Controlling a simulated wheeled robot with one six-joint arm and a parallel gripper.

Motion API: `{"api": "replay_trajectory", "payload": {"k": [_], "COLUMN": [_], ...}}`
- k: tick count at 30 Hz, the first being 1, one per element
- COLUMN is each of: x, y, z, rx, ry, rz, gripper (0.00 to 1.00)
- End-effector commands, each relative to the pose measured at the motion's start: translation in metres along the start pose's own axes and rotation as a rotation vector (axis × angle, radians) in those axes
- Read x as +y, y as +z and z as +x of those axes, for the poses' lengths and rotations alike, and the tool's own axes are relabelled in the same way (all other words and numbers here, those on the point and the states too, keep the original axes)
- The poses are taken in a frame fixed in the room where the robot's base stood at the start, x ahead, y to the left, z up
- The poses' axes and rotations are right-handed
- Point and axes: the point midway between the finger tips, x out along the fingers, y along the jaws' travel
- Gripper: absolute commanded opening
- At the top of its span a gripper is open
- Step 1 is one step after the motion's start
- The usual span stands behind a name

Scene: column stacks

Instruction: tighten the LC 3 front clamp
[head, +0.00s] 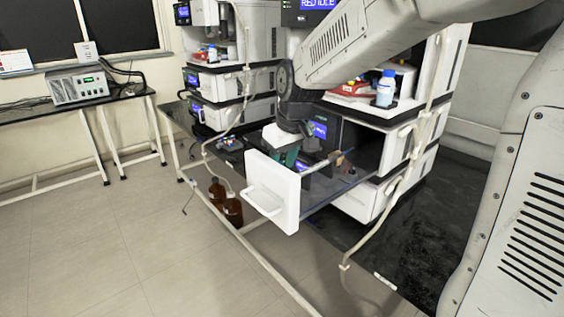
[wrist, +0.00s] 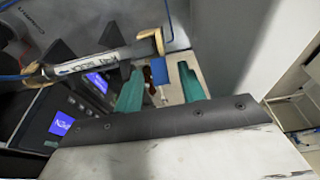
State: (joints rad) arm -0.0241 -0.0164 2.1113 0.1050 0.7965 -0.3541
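My gripper (wrist: 160,69) shows two green fingers spread apart with nothing held between them. In the head view my gripper (head: 290,157) is low inside the pulled-out drawer, behind its white front panel (head: 272,190). A metal column (wrist: 88,63) with tan end fittings lies across the upper left of the wrist view, left of the fingers; the column (head: 322,165) also shows right of my gripper in the head view. I cannot tell which piece is the front clamp.
A tube hangs in front of the right instrument stack (head: 400,150), which carries a blue-capped bottle (head: 386,88). Another stack (head: 235,80) stands to the left. Brown bottles (head: 232,210) stand below the bench. The floor (head: 100,240) at left is clear.

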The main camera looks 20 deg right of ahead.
Motion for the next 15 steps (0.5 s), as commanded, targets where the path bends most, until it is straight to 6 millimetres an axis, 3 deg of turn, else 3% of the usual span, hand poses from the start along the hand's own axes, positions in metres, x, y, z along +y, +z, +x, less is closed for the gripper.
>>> {"api": "replay_trajectory", "payload": {"k": [9,15], "x": [0.0,0.0], "y": [-0.001,0.0], "z": [-0.05,-0.072], "rx": [0.005,0.003], "ry": [0.002,0.001], "rz": [0.0,0.0], "gripper": [0.4,0.4]}}
